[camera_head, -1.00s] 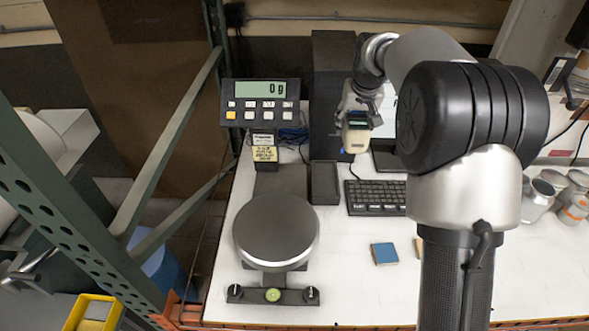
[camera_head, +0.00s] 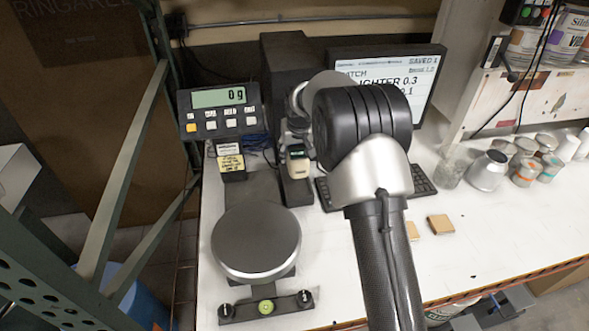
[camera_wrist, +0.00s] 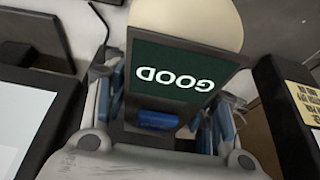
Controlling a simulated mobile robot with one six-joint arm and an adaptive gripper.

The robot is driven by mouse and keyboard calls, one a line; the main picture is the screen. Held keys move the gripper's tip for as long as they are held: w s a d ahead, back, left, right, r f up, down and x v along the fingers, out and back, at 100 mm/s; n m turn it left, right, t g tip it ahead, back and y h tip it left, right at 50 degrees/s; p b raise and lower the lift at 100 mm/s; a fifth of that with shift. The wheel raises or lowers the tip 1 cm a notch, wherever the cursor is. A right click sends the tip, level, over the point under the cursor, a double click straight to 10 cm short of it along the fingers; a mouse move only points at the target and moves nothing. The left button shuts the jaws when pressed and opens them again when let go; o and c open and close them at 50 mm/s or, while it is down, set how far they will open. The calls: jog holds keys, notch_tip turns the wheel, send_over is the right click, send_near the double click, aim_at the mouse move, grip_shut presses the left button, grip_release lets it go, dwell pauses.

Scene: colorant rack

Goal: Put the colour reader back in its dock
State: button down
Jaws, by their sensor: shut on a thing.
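The colour reader (camera_head: 297,168) is a cream device with a dark screen, held by my gripper (camera_head: 297,135). In the wrist view the reader (camera_wrist: 188,75) shows "GOOD" upside down, with a blue part below the screen. My gripper's fingers (camera_wrist: 160,105) close on its two sides. The dock (camera_head: 298,193) is a dark narrow tray behind and right of the scale. The reader is over it in the head view; I cannot tell whether they touch. My arm hides part of the surroundings.
A round scale (camera_head: 256,243) stands in front of the dock, with its display (camera_head: 220,108) reading 0 g. A keyboard (camera_head: 420,181) and a monitor (camera_head: 400,70) are to the right. Small tiles (camera_head: 440,224) and several jars (camera_head: 487,171) lie farther right. The front right bench is clear.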

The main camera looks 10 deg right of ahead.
jog(key=shift+w+f+b, duration=0.1)
jog(key=shift+f+b, duration=0.45)
jog(key=shift+f, duration=2.55)
jog(key=shift+f, duration=0.1)
jog(key=c, duration=0.7)
grip_release()
jog(key=shift+f, duration=0.1)
